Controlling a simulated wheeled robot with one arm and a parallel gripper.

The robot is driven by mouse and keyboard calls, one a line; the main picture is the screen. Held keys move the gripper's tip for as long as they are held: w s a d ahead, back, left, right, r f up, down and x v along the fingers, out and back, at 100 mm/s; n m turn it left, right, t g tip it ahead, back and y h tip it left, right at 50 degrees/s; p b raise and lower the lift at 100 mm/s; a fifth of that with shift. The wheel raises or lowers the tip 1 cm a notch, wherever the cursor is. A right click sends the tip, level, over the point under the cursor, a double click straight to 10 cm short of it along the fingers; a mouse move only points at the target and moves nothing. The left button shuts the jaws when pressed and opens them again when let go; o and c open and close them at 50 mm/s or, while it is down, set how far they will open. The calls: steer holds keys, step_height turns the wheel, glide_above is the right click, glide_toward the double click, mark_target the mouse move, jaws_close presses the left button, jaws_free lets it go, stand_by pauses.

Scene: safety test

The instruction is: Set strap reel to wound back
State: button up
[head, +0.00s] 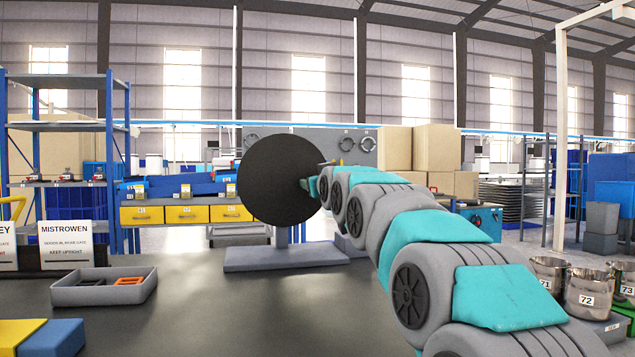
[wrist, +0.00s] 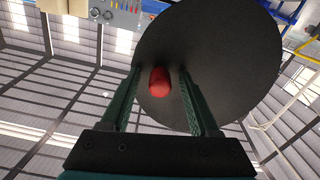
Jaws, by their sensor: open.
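My gripper (wrist: 160,72) is open, with one finger on each side of the red knob. Gaps show between knob and fingers. In the head view my gripper (head: 312,186) is at the disc's right edge, small and partly hidden. No strap can be made out.
A grey tray (head: 75,295) with orange and black pieces lies on the table at left, near white signs (head: 68,245). A yellow and blue block (head: 55,338) is at front left. Numbered metal pots (head: 588,293) stand at right. The table's middle is clear.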

steer(key=v, duration=0.7)
steer(key=shift+s, duration=0.3)
steer(key=shift+r, duration=0.1)
